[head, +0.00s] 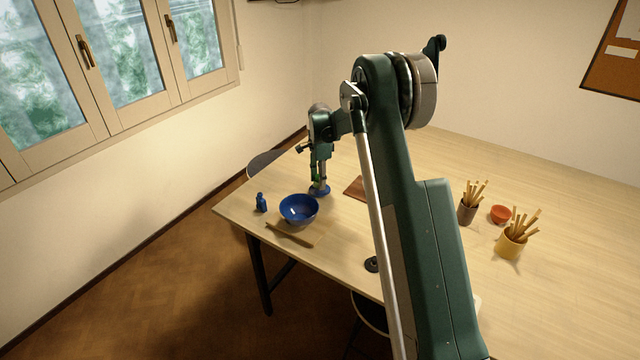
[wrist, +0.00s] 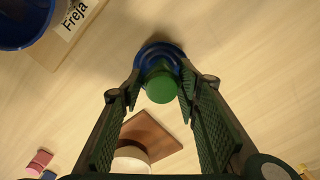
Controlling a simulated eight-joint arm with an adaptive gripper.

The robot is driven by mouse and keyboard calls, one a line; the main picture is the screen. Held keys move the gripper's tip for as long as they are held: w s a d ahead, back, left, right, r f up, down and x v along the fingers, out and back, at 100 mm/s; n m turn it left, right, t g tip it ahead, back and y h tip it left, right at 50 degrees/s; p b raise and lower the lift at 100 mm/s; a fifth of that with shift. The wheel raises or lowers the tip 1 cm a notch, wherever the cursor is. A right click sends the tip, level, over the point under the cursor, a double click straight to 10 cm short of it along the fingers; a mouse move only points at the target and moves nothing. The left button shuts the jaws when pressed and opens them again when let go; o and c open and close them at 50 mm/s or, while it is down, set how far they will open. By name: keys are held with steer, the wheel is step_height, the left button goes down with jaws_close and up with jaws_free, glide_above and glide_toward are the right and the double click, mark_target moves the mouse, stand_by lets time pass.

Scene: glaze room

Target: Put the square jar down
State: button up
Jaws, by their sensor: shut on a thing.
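My gripper (head: 319,180) is low over the far left part of the table. In the wrist view my gripper (wrist: 160,78) has its two fingers on either side of a small green thing (wrist: 162,89) with a round top, and is shut on it. This looks like the jar, though its square shape is not clear. A round blue dish (wrist: 146,54) lies directly below or behind it, and also shows in the head view (head: 319,191). I cannot tell whether the jar touches the dish.
A brown square board (wrist: 152,135) lies nearby. Pots of sticks (head: 467,212) stand right of my arm.

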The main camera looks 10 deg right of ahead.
steer(key=shift+f, duration=0.85)
steer(key=shift+f+b, duration=0.3)
steer(key=shift+f, duration=0.1)
steer(key=o, duration=1)
steer(key=shift+r, duration=0.15)
steer(key=shift+r+p, duration=0.3)
steer(key=shift+p, duration=0.1)
step_height(320, 180, up, 12)
steer(key=shift+b, duration=0.35)
